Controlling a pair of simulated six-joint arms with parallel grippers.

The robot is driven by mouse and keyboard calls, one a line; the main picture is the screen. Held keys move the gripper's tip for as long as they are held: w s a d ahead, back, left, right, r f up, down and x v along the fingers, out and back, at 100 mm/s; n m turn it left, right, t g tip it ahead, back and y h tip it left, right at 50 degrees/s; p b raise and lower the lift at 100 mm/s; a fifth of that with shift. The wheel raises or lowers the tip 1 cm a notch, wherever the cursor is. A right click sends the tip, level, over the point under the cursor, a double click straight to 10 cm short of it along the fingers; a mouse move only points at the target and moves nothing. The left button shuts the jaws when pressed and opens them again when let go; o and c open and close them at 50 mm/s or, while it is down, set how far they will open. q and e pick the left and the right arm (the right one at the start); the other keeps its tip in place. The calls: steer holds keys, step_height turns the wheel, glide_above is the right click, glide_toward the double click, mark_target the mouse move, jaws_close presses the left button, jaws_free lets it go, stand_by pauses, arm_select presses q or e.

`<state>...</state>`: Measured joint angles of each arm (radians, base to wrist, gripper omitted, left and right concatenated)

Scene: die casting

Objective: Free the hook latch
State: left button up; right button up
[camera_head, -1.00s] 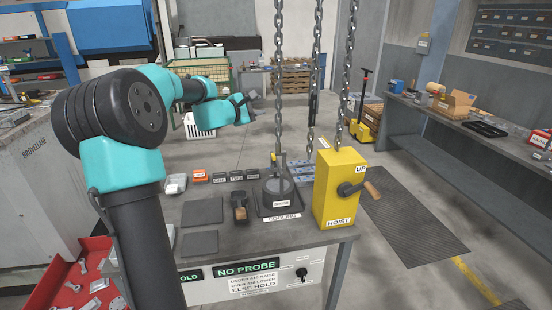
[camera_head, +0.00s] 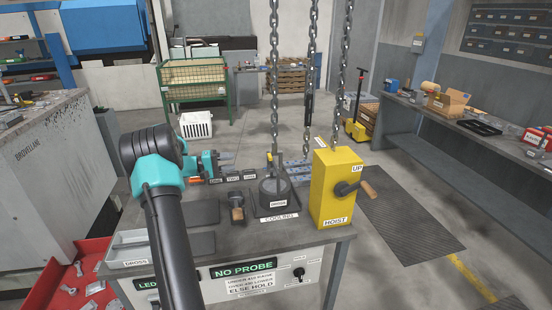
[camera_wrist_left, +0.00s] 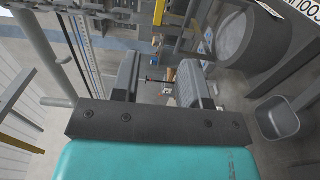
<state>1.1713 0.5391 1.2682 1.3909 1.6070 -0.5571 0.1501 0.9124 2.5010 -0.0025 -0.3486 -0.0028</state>
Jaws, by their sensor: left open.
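My left gripper (camera_head: 232,161) is low over the back of the bench, left of the dark round pot (camera_head: 274,191). Its two grey fingers are open with a gap between them in the left wrist view (camera_wrist_left: 160,82), and nothing is held. A chain (camera_head: 274,90) hangs down to the pot, with a small yellow part (camera_head: 269,159) at its lower end. I cannot make out the hook latch there. The pot also shows at the upper right of the left wrist view (camera_wrist_left: 245,35), apart from the fingers. My right gripper is not in view.
The yellow hoist box (camera_head: 337,188) with a crank handle (camera_head: 369,190) stands right of the pot. A small wooden-handled tool (camera_head: 237,212) stands left of the pot. Dark flat plates (camera_head: 195,243) lie at the bench's front left.

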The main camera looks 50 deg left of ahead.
arm_select(q)
steer(key=x, duration=1.7)
steer(key=shift+w+d, duration=0.1)
steer(key=shift+w, duration=0.15)
jaws_close()
